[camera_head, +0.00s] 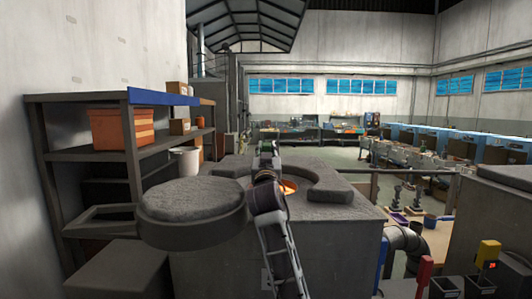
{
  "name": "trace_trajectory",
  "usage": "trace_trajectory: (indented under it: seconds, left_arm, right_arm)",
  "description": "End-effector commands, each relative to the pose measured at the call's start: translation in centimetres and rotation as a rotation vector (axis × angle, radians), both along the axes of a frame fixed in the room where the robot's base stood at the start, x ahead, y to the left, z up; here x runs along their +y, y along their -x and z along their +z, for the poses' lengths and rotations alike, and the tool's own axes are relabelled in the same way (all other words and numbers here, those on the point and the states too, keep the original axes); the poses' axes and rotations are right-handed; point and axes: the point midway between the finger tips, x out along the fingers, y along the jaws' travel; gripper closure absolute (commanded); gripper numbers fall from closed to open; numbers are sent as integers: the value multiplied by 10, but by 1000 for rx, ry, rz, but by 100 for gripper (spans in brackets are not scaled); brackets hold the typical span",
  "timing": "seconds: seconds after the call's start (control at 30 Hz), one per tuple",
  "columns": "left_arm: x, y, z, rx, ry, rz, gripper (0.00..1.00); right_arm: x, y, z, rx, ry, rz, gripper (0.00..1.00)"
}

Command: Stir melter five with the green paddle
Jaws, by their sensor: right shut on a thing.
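A grey block-shaped melter (335,225) stands in front of me. Its round top opening (290,186) glows orange and is partly hidden by my right arm. I cannot read a number on it. A round grey lid (192,198) sits swung out to the left of the opening. My right gripper (267,158) is at the far end of my arm, over the opening's left side as seen here. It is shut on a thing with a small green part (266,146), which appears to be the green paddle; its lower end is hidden. My left gripper is not in view.
A dark shelf (90,155) with orange bins (122,128) stands at the left, and a white bucket (186,160) is behind the lid. A grey pipe (408,240) and red and yellow handles (488,252) are at the lower right. Worktables stand farther back right.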

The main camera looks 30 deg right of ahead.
Motion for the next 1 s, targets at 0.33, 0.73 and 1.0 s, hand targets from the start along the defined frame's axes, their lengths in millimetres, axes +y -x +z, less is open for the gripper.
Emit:
trace_trajectory:
  seconds: [0.33,0.73,1.0]
  left_arm:
    - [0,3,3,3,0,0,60]
    - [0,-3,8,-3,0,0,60]
    - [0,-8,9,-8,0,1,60]
  right_arm:
    - [-11,6,1,0,2,-2,100]
    - [-34,21,1,-1,2,0,100]
    - [-36,22,1,-1,2,0,100]
